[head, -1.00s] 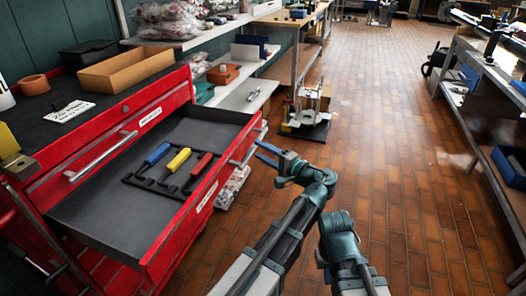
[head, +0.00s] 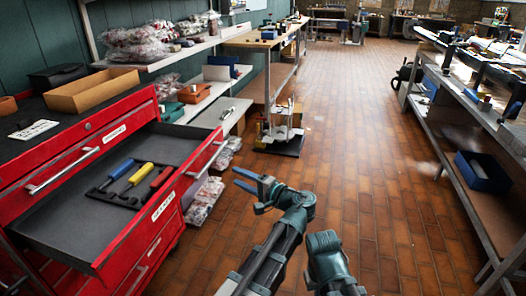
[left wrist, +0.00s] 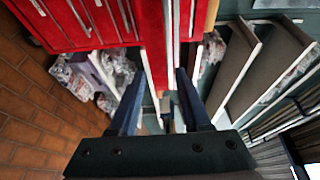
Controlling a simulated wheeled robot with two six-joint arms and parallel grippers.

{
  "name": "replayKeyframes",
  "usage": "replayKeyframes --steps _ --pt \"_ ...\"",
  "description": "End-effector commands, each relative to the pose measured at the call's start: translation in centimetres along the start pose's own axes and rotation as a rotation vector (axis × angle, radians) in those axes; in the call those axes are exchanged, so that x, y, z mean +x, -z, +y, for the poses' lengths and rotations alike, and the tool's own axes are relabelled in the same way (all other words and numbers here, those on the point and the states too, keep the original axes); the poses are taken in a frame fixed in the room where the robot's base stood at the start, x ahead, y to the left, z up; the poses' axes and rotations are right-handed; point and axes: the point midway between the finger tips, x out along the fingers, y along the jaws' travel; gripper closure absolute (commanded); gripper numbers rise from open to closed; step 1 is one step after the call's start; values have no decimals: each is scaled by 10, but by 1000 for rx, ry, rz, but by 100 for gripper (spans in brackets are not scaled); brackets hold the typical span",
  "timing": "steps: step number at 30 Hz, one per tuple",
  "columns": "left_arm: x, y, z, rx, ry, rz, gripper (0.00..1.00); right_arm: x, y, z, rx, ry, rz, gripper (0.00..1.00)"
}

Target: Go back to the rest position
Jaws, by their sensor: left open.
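My left gripper (head: 238,178) is open and empty, in the air just right of the open drawer's front. Its two blue fingers stand apart in the left wrist view (left wrist: 160,76), with nothing between them. My right arm shows only as a link at the bottom of the head view; its gripper is out of sight. The open drawer (head: 75,221) of the red tool cabinet (head: 112,262) holds a black rack (head: 105,196) with blue (head: 121,169), yellow (head: 140,174) and red (head: 161,177) handled tools.
A cardboard tray (head: 93,96) sits on the cabinet top. Shelves with bagged parts and a workbench (head: 254,41) stand beyond. A small stand (head: 281,134) is on the floor ahead. A long bench (head: 456,165) lines the right. The brick floor between is clear.

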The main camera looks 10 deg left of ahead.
Motion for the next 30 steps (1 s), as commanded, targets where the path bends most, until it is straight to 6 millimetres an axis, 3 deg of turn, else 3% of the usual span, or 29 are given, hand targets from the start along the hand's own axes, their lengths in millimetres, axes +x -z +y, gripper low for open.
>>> replayKeyframes --steps 2,7,12,15,21,30 --pt "9 -17 20 -16 -94 -27 52 0 0 0 0 0 0 100" --pt "17 -65 93 -88 -443 -116 52 0 0 0 0 0 0 100" --pt "-5 -101 157 -184 -810 -197 52 0 0 0 0 0 0 100" --pt "-24 -111 180 -233 -976 -228 52 0 0 0 0 0 0 100" --pt "-55 -121 202 -309 -1207 -264 52 0 0 0 0 0 0 100" --pt "-96 -127 213 -405 -1470 -293 52 0 0 0 0 0 0 100"
